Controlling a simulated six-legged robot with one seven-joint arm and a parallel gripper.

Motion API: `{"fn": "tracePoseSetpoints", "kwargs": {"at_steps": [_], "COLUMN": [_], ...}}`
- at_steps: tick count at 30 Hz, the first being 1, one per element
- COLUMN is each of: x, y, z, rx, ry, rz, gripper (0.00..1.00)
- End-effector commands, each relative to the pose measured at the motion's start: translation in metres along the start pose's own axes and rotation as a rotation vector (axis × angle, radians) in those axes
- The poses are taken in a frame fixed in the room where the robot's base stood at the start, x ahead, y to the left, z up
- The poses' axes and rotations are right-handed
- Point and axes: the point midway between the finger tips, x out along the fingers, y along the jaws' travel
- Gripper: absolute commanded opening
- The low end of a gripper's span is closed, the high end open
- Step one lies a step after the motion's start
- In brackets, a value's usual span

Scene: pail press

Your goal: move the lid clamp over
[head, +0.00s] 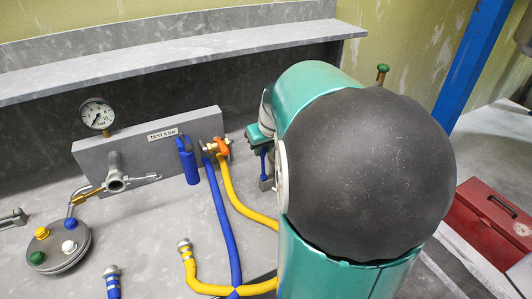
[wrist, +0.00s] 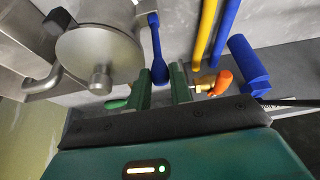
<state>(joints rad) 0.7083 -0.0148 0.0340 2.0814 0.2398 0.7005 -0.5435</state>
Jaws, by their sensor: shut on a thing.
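A blue lever (wrist: 157,50), which looks like the lid clamp, runs from beside the round steel lid (wrist: 95,55) of a vessel in the wrist view. My gripper (wrist: 161,78) has its two green fingers on either side of the lever's wide end and is shut on it. In the head view my gripper (head: 261,140) shows at the left of my arm, with a bit of blue (head: 265,164) below it. My arm hides most of the vessel there.
A grey block marked TEST 6 bar (head: 140,143) carries a gauge (head: 97,114) and an orange-handled valve (head: 222,146). Yellow (head: 234,192) and blue (head: 221,210) hoses lie close to my gripper. A red toolbox (head: 490,225) is at right.

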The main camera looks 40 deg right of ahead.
Motion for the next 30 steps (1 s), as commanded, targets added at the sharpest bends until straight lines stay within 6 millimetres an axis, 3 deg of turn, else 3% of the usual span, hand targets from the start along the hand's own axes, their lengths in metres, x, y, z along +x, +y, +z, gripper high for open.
{"fn": "tracePoseSetpoints", "kwargs": {"at_steps": [7, 20, 30], "x": [-0.006, -0.006, -0.01], "y": [0.001, 0.001, 0.0], "z": [0.014, 0.019, 0.039], "rx": [0.002, 0.002, 0.002], "ry": [-0.004, -0.006, -0.006], "rz": [0.0, -0.001, -0.001], "gripper": [0.08, 0.08, 0.08]}}
